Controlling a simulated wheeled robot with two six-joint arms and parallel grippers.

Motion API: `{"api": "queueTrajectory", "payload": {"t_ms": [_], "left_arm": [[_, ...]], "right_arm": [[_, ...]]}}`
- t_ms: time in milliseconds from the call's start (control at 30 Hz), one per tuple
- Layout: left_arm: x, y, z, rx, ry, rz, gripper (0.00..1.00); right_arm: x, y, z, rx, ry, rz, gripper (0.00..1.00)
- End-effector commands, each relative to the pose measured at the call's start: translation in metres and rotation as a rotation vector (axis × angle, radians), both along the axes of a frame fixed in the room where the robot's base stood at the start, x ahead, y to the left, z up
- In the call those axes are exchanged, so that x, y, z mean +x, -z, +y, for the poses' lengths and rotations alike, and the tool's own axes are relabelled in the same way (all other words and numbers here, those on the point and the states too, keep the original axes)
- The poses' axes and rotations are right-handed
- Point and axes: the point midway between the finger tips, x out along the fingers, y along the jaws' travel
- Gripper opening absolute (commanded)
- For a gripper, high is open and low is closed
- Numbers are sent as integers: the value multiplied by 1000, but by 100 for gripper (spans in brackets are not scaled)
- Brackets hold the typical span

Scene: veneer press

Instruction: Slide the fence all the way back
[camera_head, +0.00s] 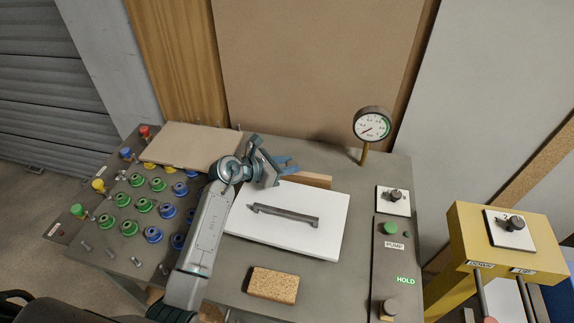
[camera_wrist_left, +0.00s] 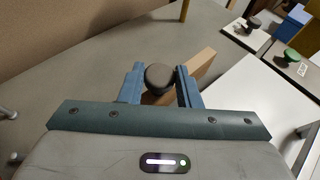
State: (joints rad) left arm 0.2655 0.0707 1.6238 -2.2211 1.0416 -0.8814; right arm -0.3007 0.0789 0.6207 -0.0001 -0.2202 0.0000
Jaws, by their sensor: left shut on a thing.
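The fence is a light wooden bar (camera_head: 308,179) at the back edge of the white board (camera_head: 325,240). In the left wrist view the bar (camera_wrist_left: 203,66) runs off behind a dark round knob (camera_wrist_left: 160,75). My left gripper (camera_head: 284,165) reaches over the bar's left part from the left, its blue fingers (camera_wrist_left: 160,85) on either side of the knob and shut on it. The gripper hides the bar's left end in the head view. My right gripper is not in view.
A dark metal bar (camera_head: 283,213) lies on the white board. A cork block (camera_head: 273,285) sits in front. A pressure gauge (camera_head: 372,125) stands back right, with the pump panel (camera_head: 392,262) at right. Several green and blue knobs (camera_head: 144,204) and a tan sheet (camera_head: 193,145) are at left.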

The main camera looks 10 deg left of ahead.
Motion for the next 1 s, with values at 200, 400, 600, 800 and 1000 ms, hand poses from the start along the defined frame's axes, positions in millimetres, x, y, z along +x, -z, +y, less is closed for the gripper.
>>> {"api": "queueTrajectory", "payload": {"t_ms": [200,400,600,800,1000], "left_arm": [[39,4,0,-1,0,-4,0],[74,3,0,-2,-1,-4,0],[87,0,0,-1,0,-1,0],[88,-3,1,-1,-1,-5,0],[88,-3,1,-1,-2,-6,52]], "right_arm": [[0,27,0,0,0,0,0],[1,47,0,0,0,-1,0],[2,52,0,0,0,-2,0],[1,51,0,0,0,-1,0],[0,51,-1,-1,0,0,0]]}}
